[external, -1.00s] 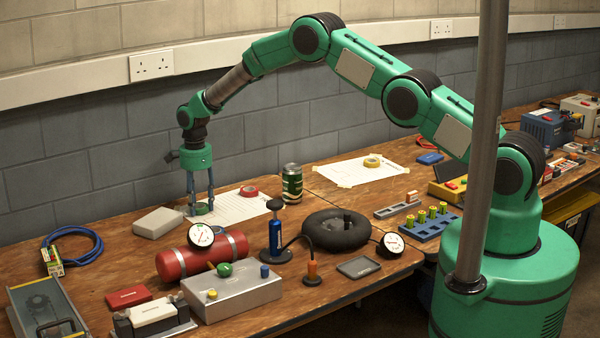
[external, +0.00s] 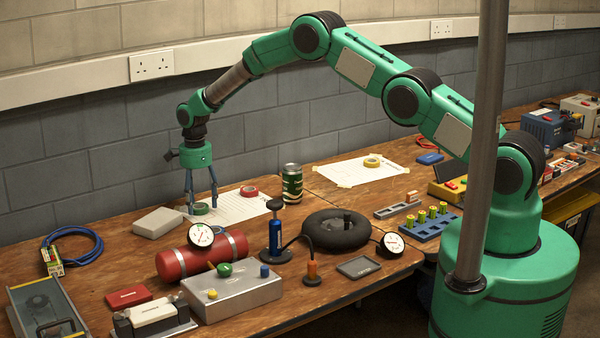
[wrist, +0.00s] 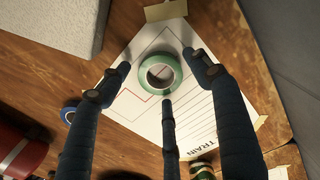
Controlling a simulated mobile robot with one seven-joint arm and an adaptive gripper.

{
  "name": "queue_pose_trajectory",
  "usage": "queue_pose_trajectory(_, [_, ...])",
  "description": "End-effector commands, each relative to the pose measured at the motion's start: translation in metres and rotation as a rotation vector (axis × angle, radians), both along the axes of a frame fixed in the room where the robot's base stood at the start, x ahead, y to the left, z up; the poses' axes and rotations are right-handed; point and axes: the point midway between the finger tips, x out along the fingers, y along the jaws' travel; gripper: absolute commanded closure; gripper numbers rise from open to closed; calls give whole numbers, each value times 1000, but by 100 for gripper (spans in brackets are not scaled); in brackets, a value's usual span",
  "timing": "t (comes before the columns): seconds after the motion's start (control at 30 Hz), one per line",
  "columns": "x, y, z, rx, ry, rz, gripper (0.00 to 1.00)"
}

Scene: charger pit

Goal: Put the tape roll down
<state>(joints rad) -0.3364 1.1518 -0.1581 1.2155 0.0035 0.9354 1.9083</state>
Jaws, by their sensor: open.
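A green tape roll (external: 200,209) lies flat on a white printed sheet (external: 236,207) on the bench by the back wall. In the wrist view the roll (wrist: 141,76) rests on the sheet (wrist: 195,118), with paper showing through its hole. My gripper (external: 201,203) is just above the bench, pointing down. In the wrist view its three fingers (wrist: 160,82) are spread around the roll with gaps, none clearly touching it.
A grey box (external: 158,222) stands to the left. A red cylinder (external: 180,264) with a gauge is in front.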

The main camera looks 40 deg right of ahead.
Motion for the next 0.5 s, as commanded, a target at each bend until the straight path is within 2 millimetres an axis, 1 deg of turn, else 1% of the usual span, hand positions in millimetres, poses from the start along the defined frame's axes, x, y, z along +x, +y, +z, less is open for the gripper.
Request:
queue_pose_trajectory(0.03, [1,0,6,1,-2,0,36])
queue_pose_trajectory(0.17, [1,0,21,1,-2,0,36])
queue_pose_trajectory(0.5, [1,0,76,1,-2,0,36])
